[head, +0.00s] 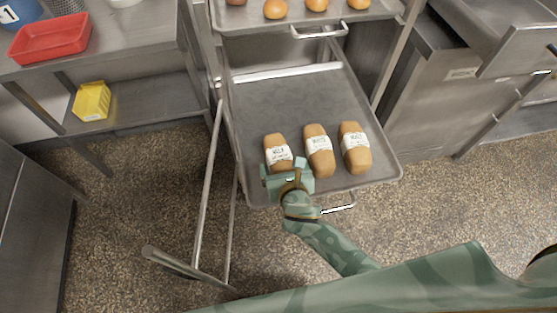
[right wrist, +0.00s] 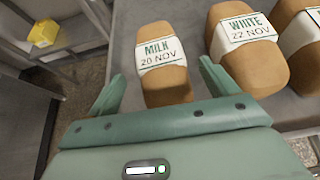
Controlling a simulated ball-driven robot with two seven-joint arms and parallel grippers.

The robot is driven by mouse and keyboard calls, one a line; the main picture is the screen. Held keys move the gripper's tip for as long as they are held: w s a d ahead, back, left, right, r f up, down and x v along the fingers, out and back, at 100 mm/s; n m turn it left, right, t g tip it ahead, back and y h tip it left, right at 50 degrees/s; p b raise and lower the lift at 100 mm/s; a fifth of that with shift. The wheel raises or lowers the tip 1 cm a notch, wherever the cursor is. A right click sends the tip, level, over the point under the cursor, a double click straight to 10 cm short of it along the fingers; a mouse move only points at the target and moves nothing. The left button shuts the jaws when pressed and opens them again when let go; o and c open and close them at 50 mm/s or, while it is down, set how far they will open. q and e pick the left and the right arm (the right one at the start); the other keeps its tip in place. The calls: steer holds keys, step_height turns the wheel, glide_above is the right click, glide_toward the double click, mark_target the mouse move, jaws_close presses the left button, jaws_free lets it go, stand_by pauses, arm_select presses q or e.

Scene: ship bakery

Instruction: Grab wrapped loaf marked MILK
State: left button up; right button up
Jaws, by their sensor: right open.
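The loaf marked MILK (head: 277,147) is brown with a white band and lies leftmost of three loaves on the metal tray. In the right wrist view its label (right wrist: 158,51) reads MILK 20 NOV. My right gripper (head: 285,166) is at the near end of this loaf. In the right wrist view my right gripper (right wrist: 158,80) is open, with one finger on each side of the loaf and a gap to each. The near end of the loaf is partly hidden by the gripper in the head view. My left gripper is not in view.
A loaf marked WHITE (right wrist: 243,45) lies close to the right, near my right finger, with a third loaf (head: 354,148) beyond. The metal tray (head: 285,100) is clear behind them. An upper tray (head: 290,22) holds buns. The rack post (head: 209,180) stands at left.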

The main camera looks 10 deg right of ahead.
mark_target(282, 163)
steer(key=b+x, duration=0.1)
steer(key=x, duration=0.2)
steer(key=shift+w+f, duration=0.25)
steer(key=shift+f, duration=0.05)
steer(key=shift+r, duration=0.15)
steer(key=c, duration=1.2)
